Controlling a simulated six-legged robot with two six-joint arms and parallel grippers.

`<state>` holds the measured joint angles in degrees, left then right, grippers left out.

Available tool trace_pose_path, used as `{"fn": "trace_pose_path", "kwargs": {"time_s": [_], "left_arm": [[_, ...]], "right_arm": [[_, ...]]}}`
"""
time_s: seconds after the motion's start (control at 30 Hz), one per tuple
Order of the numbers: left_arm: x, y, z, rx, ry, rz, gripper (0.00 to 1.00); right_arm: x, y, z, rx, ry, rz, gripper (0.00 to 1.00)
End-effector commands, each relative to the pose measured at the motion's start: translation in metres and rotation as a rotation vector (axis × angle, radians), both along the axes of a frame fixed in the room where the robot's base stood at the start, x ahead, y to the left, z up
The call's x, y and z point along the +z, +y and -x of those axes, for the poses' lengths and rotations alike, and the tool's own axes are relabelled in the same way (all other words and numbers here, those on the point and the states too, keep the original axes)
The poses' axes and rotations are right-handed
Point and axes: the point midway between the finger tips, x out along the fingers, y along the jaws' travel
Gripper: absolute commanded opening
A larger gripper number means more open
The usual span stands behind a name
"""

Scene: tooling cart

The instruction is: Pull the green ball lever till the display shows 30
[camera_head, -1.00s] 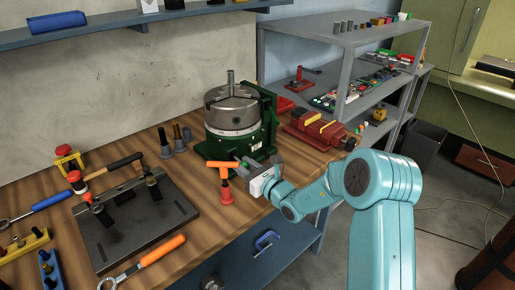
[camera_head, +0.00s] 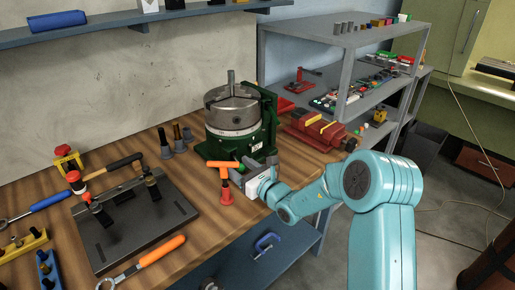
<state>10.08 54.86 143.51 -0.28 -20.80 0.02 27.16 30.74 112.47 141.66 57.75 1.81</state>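A rotary table with a dark green base (camera_head: 220,150) and a round grey metal chuck (camera_head: 232,107) stands on the wooden bench. A pale scale ring runs around the chuck; its figures are too small to read. My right gripper (camera_head: 248,172) is low at the front right of the green base, just right of an orange-handled T-shaped tool (camera_head: 226,188). The fingertips lie close against the base, and their gap is not clear. I cannot make out a green ball lever for certain; the gripper may hide it. My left gripper is not in view.
A black fixture plate (camera_head: 130,225) with clamps and an orange-handled wrench (camera_head: 150,258) lie at the left. A red vise (camera_head: 318,130) stands right of the rotary table. A grey shelf rack (camera_head: 345,40) is behind it.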

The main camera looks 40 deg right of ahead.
Motion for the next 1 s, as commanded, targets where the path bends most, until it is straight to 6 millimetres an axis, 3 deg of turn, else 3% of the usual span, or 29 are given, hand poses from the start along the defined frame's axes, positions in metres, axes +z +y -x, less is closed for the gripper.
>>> {"fn": "trace_pose_path", "kwargs": {"time_s": [0.27, 0.8, 1.0], "left_arm": [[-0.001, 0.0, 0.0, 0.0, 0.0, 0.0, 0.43], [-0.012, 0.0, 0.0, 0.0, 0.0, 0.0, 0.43], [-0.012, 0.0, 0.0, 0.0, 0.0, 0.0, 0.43]], "right_arm": [[0.0, -0.003, 0.005, -0.005, -0.001, 0.0, 0.6], [0.0, -0.008, 0.063, -0.007, -0.001, 0.001, 0.6], [0.001, -0.008, 0.07, -0.005, -0.002, 0.0, 0.6]]}}
